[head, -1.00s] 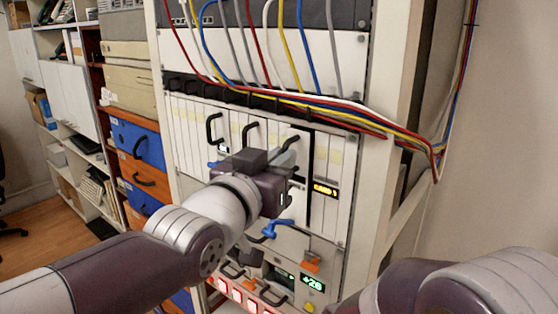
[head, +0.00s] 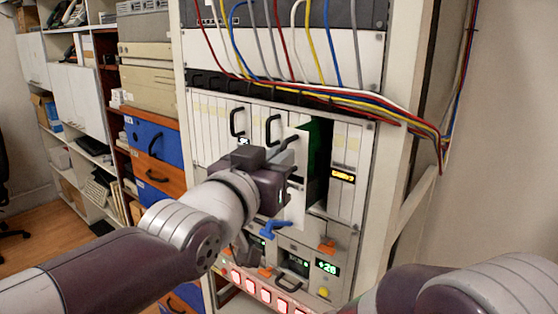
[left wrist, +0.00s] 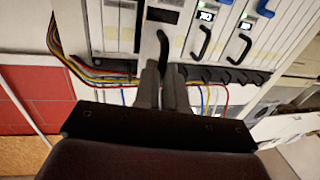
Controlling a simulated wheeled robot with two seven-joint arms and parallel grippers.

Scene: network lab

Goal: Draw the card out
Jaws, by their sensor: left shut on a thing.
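The card (head: 299,175) has a white front panel and stands forward of its neighbours in the rack. A strip of its green board (head: 319,148) shows at its right side, beside a dark open slot. My left gripper (head: 287,150) is at the card's front and is shut on its black handle; the gripper hides part of the panel. In the left wrist view the two fingers (left wrist: 163,85) close around the black handle (left wrist: 163,48). My right arm shows at the lower right, but its gripper is out of view.
Other white cards with black handles (head: 273,130) stand left of the slot. An amber display (head: 342,177) is to its right. A blue lever (head: 273,229) and an orange lever (head: 327,246) are below. A cable bundle (head: 350,98) crosses above the cards.

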